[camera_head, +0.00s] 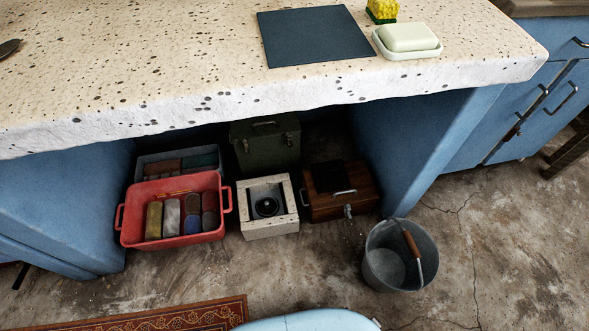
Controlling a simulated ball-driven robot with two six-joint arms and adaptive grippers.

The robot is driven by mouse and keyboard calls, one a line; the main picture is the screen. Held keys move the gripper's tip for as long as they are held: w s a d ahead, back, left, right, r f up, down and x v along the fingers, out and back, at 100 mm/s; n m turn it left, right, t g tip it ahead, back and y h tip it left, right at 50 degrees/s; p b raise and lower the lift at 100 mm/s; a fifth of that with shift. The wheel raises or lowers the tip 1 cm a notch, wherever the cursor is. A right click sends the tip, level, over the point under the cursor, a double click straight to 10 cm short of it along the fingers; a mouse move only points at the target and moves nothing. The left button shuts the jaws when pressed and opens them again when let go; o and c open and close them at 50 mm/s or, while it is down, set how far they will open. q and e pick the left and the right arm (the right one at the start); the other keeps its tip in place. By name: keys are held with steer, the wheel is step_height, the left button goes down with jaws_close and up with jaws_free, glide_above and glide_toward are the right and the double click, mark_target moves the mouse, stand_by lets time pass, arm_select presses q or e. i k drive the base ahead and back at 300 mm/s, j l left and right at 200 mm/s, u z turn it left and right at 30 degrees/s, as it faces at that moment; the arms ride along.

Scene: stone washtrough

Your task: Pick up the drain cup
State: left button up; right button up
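A small dark round cup (266,206), which looks like the drain cup, sits in the recess of a white speckled stone block (272,229). The block stands on the floor in the shaded space under the counter. The cup's rim and dark inside show from above; its lower part is hidden in the recess. Neither of my grippers is in view, and nothing is seen touching the cup.
A red bin (173,240) of coloured blocks stands left of the stone block, a wooden box (322,209) with a tap right, and a green case (264,147) behind. A metal bucket (381,275) stands front right. The speckled counter (160,60) overhangs these boxes.

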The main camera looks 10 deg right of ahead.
mark_target(268, 207)
steer(key=k+j+z, duration=0.1)
steer(key=z, duration=0.4)
steer(key=k+z, duration=0.2)
steer(key=z, duration=0.3)
steer(key=k+z, duration=0.15)
steer(key=z, duration=0.35)
steer(key=u, duration=1.35)
steer(key=i+l+u, duration=0.2)
steer(key=i+u, duration=0.15)
steer(key=i+l+u, duration=0.35)
steer(key=i+j, duration=0.05)
steer(key=i, duration=0.05)
